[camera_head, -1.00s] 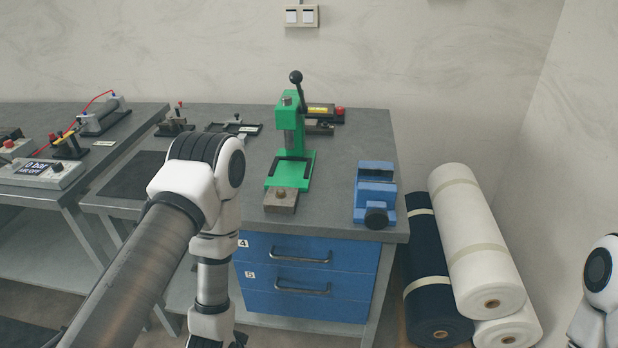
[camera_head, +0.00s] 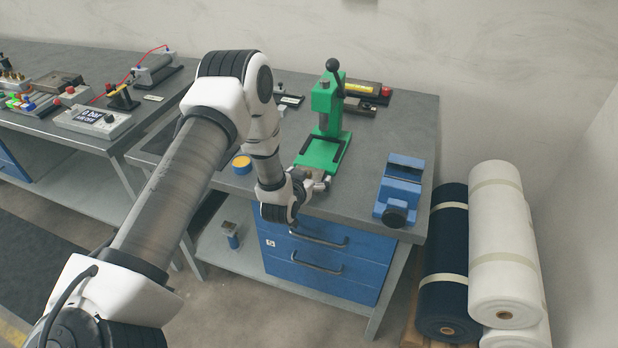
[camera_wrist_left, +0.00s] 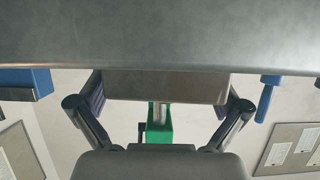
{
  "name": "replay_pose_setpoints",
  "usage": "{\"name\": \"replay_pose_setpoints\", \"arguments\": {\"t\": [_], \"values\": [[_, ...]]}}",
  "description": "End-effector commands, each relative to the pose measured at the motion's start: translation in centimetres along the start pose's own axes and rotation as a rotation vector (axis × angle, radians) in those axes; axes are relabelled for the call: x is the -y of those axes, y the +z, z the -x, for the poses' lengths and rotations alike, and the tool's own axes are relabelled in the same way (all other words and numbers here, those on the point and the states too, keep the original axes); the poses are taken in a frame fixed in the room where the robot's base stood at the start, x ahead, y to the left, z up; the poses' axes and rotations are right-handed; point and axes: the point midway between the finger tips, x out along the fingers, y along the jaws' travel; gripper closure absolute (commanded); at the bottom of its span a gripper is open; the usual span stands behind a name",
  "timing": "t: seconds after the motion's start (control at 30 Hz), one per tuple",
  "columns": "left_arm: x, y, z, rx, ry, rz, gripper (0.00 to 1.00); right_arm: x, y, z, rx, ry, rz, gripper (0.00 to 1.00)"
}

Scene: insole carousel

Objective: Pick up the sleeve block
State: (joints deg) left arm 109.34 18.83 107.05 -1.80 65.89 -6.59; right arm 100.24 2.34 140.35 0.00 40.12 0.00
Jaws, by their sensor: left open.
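The sleeve block appears to be the small grey-brown metal block (camera_head: 311,172) at the front foot of the green press, near the bench's front edge. My left gripper (camera_head: 318,184) is at that edge and partly covers it. In the left wrist view, which looks upside down, the block (camera_wrist_left: 165,87) spans the space between the two spread fingers of my left gripper (camera_wrist_left: 162,97). The gripper is open, with one finger at each side of the block. I cannot tell whether the fingers touch it. My right gripper is out of view.
The green press (camera_head: 325,128) stands just behind the block. A blue vise (camera_head: 401,188) is to the right on the grey bench (camera_head: 380,130). Blue drawers (camera_head: 325,262) lie below the front edge. White and navy rolls (camera_head: 497,240) stand at right.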

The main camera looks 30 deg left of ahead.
Motion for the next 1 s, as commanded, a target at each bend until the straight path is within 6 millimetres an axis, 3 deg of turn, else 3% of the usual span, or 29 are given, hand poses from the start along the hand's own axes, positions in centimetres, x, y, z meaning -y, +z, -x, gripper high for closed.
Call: {"name": "replay_pose_setpoints", "arguments": {"t": [0.07, 0.2, 0.3, 0.67, 1.0], "values": [[0.0, 0.0, 0.0, 0.000, 0.000, 0.000, 0.04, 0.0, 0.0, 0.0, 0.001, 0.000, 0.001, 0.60], [0.0, 0.1, 0.0, 0.001, 0.000, 0.000, 0.53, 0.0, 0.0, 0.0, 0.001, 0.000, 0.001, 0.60], [0.0, 0.1, 0.1, 0.002, 0.000, 0.000, 0.82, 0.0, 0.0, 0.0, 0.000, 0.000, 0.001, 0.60], [0.0, -0.1, 0.1, 0.001, 0.001, -0.001, 0.82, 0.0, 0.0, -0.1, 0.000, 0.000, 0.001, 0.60], [0.0, -2.6, 1.0, -0.004, -0.001, 0.001, 0.82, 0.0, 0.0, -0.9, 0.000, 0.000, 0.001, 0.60]]}}
